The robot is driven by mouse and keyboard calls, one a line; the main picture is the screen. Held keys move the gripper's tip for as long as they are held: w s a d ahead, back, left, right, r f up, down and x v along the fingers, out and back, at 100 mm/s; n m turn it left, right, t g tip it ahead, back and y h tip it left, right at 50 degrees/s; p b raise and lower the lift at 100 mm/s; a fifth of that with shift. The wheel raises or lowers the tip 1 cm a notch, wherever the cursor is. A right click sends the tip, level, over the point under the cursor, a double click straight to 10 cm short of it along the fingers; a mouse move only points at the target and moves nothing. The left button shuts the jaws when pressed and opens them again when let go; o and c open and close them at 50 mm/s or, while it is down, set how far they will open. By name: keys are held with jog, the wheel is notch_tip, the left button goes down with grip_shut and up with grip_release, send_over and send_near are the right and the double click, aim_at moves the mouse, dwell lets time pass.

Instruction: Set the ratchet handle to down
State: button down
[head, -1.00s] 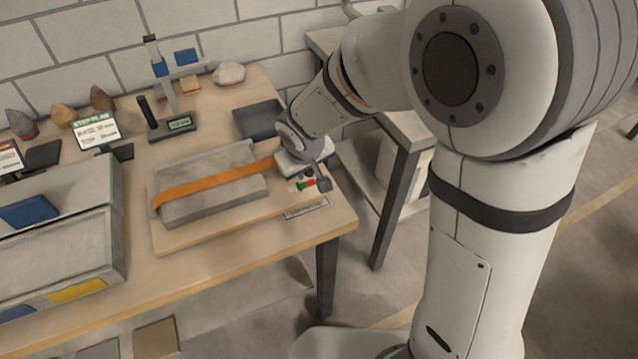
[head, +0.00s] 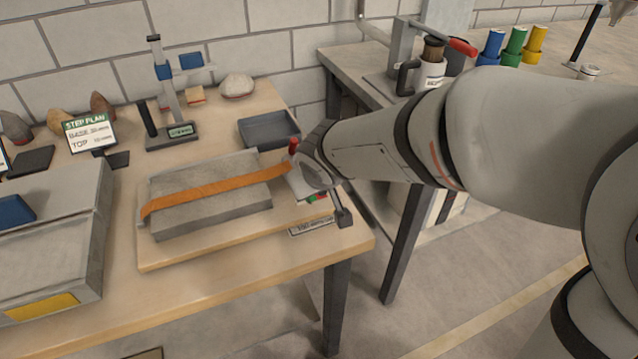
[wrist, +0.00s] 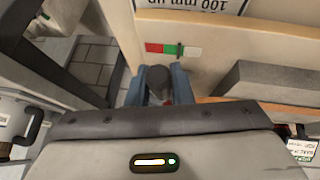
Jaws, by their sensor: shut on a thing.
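The ratchet handle shows as a short red grip (head: 293,146) standing out beside my gripper at the right end of the orange strap (head: 215,187). In the wrist view my gripper (wrist: 159,86) has its two blue fingers closed around a dark-capped piece (wrist: 157,78) with a little red below it. This looks like the handle's end. In the head view my wrist hides the fingers and most of the ratchet. The strap runs over a grey slab (head: 235,215) on a wooden board (head: 180,258). I cannot tell the handle's exact angle.
A red, white and green strip (wrist: 173,48) lies beside the ratchet, near a printed label (head: 312,227) at the board's edge. A dark tray (head: 268,130) stands behind. A gauge stand (head: 170,100) and rocks are at the back. A second bench (head: 350,65) stands right.

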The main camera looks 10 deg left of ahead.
jog(key=shift+d+f, duration=0.1)
jog(key=shift+f, duration=0.05)
jog(key=c, duration=1.3)
grip_release()
jog(key=shift+s+r, duration=0.1)
jog(key=shift+r, duration=0.15)
jog(key=p+v, duration=0.1)
jog(key=v, duration=0.6)
jog(key=shift+r+p, duration=0.1)
jog(key=shift+p, duration=0.2)
